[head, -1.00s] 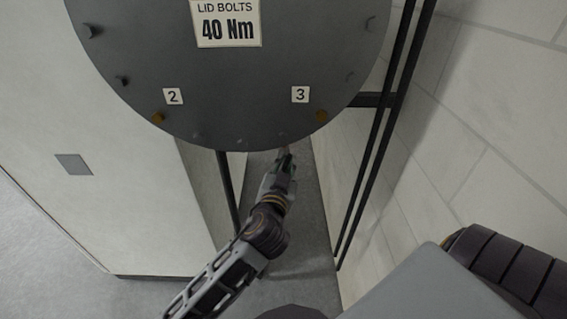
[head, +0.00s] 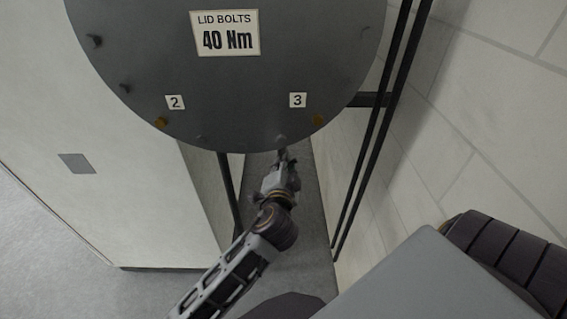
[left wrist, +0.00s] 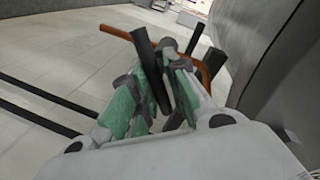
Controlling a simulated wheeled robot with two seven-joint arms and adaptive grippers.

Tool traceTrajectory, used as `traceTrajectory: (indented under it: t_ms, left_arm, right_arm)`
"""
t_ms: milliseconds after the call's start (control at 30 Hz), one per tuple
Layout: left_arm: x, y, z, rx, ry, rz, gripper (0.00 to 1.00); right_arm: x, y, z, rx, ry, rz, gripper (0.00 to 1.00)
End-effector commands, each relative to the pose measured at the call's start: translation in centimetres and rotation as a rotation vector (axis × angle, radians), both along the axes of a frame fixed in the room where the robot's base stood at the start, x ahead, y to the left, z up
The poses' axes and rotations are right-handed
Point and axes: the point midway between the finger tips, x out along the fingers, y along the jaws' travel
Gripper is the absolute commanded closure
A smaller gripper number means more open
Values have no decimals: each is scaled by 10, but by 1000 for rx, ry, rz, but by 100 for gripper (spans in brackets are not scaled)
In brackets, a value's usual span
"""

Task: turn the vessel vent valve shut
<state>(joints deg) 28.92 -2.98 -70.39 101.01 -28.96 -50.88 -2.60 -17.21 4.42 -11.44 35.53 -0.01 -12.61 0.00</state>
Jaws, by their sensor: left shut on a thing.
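In the left wrist view the fingers of my left gripper (left wrist: 163,62), with green pads, are shut on a dark bar (left wrist: 152,72), which looks like the vent valve's handle. The bar stands up between the pads at a slight tilt. In the head view my left gripper (head: 282,160) is just below the lower edge of the round grey vessel lid (head: 235,85). The valve itself is too small and hidden there, so its angle cannot be told. My right gripper is not in view.
An orange-brown curved pipe (left wrist: 213,66) and other dark bars lie beyond the fingers in the left wrist view. A pale cabinet (head: 100,150) stands left of the lid, and dark upright rails (head: 374,150) and a block wall (head: 470,120) stand right.

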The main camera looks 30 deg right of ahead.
Motion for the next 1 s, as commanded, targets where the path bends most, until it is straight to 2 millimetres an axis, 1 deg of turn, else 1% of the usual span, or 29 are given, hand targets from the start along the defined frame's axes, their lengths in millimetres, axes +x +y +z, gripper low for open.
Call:
traceTrajectory:
  t_ms: [33,600,800,1000]
  left_arm:
    - [-4,-2,-6,38,-10,-7,100]
    - [-4,-2,-13,431,-246,-6,100]
    - [-3,-1,-15,507,-290,-5,100]
    - [-3,-1,-16,537,-307,-5,100]
  right_arm:
    - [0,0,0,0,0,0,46]
    - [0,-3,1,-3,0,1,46]
    - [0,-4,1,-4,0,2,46]
    - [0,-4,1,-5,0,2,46]
